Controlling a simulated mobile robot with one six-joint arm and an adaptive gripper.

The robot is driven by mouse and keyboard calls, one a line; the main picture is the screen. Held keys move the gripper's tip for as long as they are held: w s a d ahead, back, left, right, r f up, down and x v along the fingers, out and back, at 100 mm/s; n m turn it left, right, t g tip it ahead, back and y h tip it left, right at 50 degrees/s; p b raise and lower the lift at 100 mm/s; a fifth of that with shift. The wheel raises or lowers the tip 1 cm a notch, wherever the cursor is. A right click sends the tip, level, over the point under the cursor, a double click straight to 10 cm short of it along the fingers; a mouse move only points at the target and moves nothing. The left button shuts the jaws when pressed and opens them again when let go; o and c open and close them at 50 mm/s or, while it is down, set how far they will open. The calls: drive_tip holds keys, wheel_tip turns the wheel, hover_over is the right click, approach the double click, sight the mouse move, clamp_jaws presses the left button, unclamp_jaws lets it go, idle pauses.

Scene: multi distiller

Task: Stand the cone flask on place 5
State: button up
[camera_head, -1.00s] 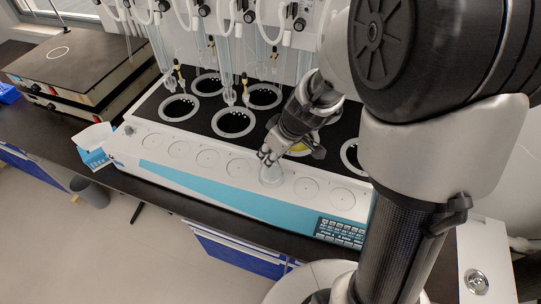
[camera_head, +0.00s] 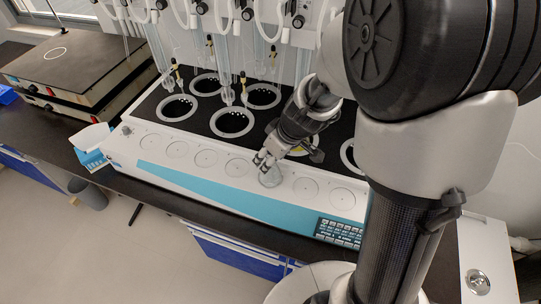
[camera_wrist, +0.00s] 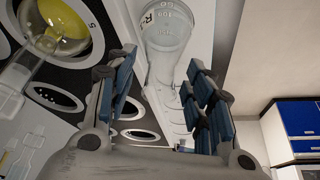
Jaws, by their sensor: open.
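The cone flask (camera_head: 270,178) is clear glass and stands on the white front ledge of the distiller, over the fifth round mark from the left. My gripper (camera_head: 263,161) is just behind and above it, tilted down toward it. In the wrist view the flask (camera_wrist: 168,42) shows its graduation marks at the top of the picture, between and beyond the fingertips. My gripper (camera_wrist: 160,68) is open there, with a gap beside the glass. Whether a finger touches the flask I cannot tell. The mark under the flask is mostly hidden.
Empty round places lie on both sides, such as one to the left (camera_head: 237,167) and one to the right (camera_head: 306,187). Ringed wells (camera_head: 232,123) and hanging glassware stand behind. A yellow-filled vessel (camera_wrist: 65,25) is close to my gripper. A keypad (camera_head: 340,232) is at front right.

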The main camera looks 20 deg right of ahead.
drive_tip(key=p+v, duration=0.4)
drive_tip(key=v, duration=0.7)
drive_tip(key=s+a+r+m+h, duration=0.1)
drive_tip(key=s+r+m, duration=0.2)
drive_tip(key=s, duration=0.6)
drive_tip(key=s+a+r+m+h, duration=0.1)
drive_tip(key=s+r+m, duration=0.2)
drive_tip(key=s+r, duration=0.4)
drive_tip(key=shift+s+r+t, duration=0.2)
drive_tip(key=shift+s+t, duration=0.2)
drive_tip(key=shift+s, duration=0.55)
wheel_tip(320, 180, down, 4)
drive_tip(key=b, duration=0.4)
